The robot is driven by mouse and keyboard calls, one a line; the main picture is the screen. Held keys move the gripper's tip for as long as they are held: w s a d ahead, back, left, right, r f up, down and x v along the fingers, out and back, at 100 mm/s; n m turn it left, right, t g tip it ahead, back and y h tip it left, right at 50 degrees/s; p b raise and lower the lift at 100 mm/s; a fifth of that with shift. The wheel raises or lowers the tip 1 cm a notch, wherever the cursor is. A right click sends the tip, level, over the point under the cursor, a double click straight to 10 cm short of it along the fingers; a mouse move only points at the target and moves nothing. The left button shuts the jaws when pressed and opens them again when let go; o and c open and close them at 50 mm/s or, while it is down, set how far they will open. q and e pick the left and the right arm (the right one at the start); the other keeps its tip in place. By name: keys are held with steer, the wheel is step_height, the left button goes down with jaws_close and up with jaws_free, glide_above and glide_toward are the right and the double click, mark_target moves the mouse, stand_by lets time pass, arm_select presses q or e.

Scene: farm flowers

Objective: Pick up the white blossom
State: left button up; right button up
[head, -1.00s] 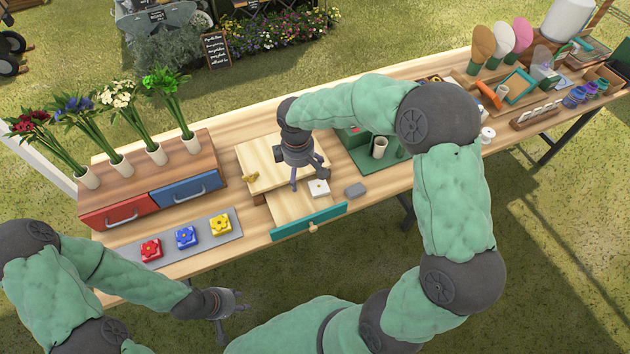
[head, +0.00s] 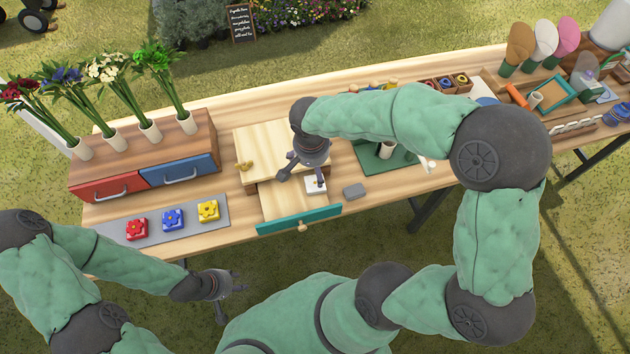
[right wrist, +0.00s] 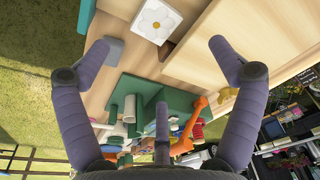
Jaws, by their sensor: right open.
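The white blossom is a square white tile with a flower on top (head: 312,187). It lies in the open teal-fronted drawer (head: 277,204), near its right side. My right gripper (head: 302,180) is open and empty above the drawer, and one finger partly covers the tile in the head view. In the right wrist view the blossom (right wrist: 156,20) shows at the top, beyond the spread fingertips (right wrist: 158,52), with its yellow centre visible. My left gripper (head: 228,300) hangs in front of the table, empty, with its fingers spread.
Red (head: 136,229), blue (head: 173,219) and yellow (head: 208,210) blossom tiles stand on a grey mat (head: 105,235) to the left. A grey block (head: 354,191) lies just right of the drawer. A pale wooden box top (head: 270,148) is behind it.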

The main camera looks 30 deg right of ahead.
steer(key=b, duration=0.1)
glide_above(315, 183)
steer(key=f, duration=0.5)
steer(key=shift+a+f, duration=0.25)
steer(key=shift+f, duration=0.05)
step_height(315, 183, down, 4)
steer(key=shift+s+d+f+b, duration=0.1)
steer(key=shift+s+d+b, duration=0.05)
steer(key=shift+b, duration=0.8)
steer(key=shift+f, duration=0.4)
steer(key=c, duration=1.1)
